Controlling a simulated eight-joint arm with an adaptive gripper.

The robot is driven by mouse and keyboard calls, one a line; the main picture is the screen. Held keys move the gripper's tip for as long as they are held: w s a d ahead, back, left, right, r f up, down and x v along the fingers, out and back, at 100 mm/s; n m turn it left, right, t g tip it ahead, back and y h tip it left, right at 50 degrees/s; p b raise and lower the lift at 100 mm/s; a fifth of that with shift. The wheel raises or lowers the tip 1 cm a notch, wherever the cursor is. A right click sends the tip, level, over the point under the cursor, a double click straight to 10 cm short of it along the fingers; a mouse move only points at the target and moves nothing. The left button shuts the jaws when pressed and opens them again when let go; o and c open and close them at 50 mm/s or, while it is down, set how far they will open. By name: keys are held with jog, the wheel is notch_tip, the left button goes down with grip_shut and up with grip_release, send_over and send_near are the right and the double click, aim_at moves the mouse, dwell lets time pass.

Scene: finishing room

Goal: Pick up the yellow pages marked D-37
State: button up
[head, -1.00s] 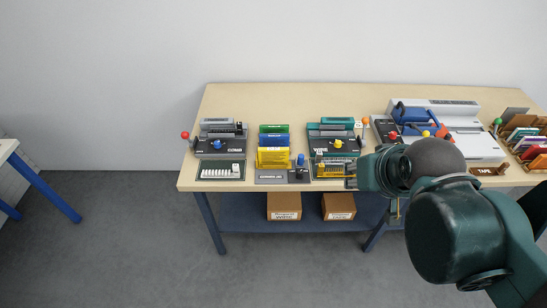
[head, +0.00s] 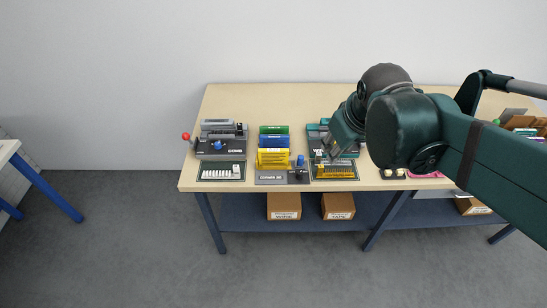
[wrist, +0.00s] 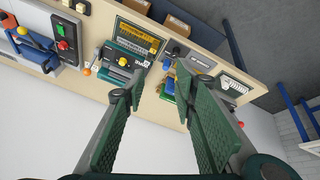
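The yellow pages (head: 272,158) stand at the front of a row on the table, with blue pages (head: 274,141) and green pages (head: 274,130) behind them. Any marking on them is too small to read. In the wrist view a small part of the yellow pages (wrist: 168,87) shows between the fingers, beside a blue part. My gripper (wrist: 163,72) is open with nothing between its fingers. In the head view it hangs over the teal machine (head: 313,137), right of the pages and apart from them; my arm hides much of that machine.
A dark machine (head: 221,146) with a red-knobbed lever (head: 186,136) stands left of the pages. A grey base with a blue knob (head: 300,159) and a tray of yellow pieces (head: 336,172) lie close by. Bare tabletop (head: 265,101) lies behind the row.

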jog(key=w+a+f+n+g+p, duration=0.1)
jog(key=w+a+n, duration=0.25)
jog(key=w, duration=0.25)
jog(key=n+g+h+p, duration=0.2)
jog(key=n+g+p, duration=0.15)
jog(key=n, duration=0.55)
send_over(273, 150)
notch_tip(273, 150, down, 15)
jog(key=shift+r+b, duration=0.1)
jog(key=shift+b, duration=0.2)
jog(key=shift+w+a+f+n+g, duration=0.1)
jog(key=shift+a+f+n+g, duration=0.2)
jog(key=shift+f, duration=0.2)
jog(key=shift+d+f, duration=0.2)
jog(key=shift+f, duration=1.1)
jog(key=shift+f, duration=0.1)
jog(key=shift+d+f, duration=0.2)
jog(key=shift+f, duration=2.3)
